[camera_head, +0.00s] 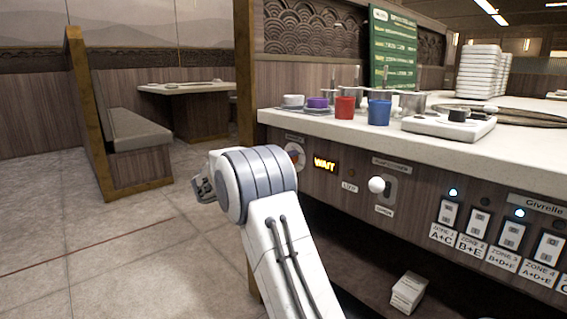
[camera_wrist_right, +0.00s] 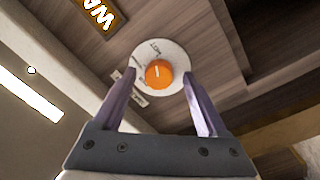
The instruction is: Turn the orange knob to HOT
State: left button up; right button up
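The orange knob (camera_wrist_right: 158,74) sits in the middle of a round white dial plate (camera_wrist_right: 168,50) in the right wrist view. A pale pointer line on the knob points roughly to the top of the picture. One dial label appears to read LOW; the others are too small or covered. My right gripper (camera_wrist_right: 160,76) is open, its two fingers on either side of the knob. I cannot tell whether they touch it. In the head view the dial (camera_head: 294,153) shows on the counter front, partly behind my right wrist. My left gripper is in neither view.
A lit WAIT sign (camera_head: 324,165) is beside the dial. A lever with a white ball (camera_head: 377,185) and several zone switches (camera_head: 449,212) lie further right. Red (camera_head: 345,107) and blue (camera_head: 379,112) cups stand on the counter (camera_head: 330,125). The floor at left is clear.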

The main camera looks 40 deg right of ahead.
jog(key=shift+a, duration=0.1)
jog(key=a+p, duration=0.3)
jog(key=a, duration=0.7)
jog(key=shift+s+a+f+p, duration=0.15)
jog(key=shift+s+f+p, duration=0.1)
jog(key=shift+s+p, duration=0.1)
